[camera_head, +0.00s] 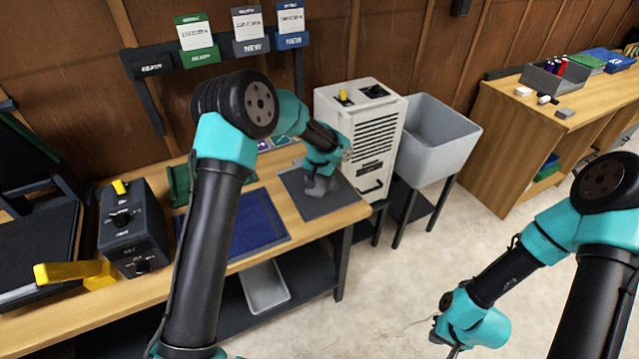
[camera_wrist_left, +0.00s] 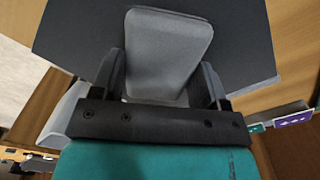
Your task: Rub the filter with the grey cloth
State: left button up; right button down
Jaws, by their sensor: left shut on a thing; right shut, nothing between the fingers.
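My left gripper (camera_head: 319,176) is over the right end of the workbench. It is shut on the grey cloth (camera_wrist_left: 168,50), a light grey pad with rounded corners between the fingers in the left wrist view. The cloth also shows below the gripper in the head view (camera_head: 319,189). Beneath it lies a flat dark grey panel (camera_head: 343,197), which may be the filter; it also fills the back of the wrist view (camera_wrist_left: 240,50). I cannot tell whether cloth and panel touch. My right gripper (camera_head: 455,350) is low at the bottom edge, over the floor, shut and empty, partly cut off.
A blue mat (camera_head: 262,222) lies left of the panel on the workbench. A black control box (camera_head: 133,228) and yellow handle (camera_head: 75,272) are further left. A white vented unit (camera_head: 366,140) and grey sink (camera_head: 437,140) stand to the right. Open floor lies between the benches.

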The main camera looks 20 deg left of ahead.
aim_at(319, 183)
pick_arm(q)
jog(key=shift+r, duration=2.5)
jog(key=shift+r, duration=1.55)
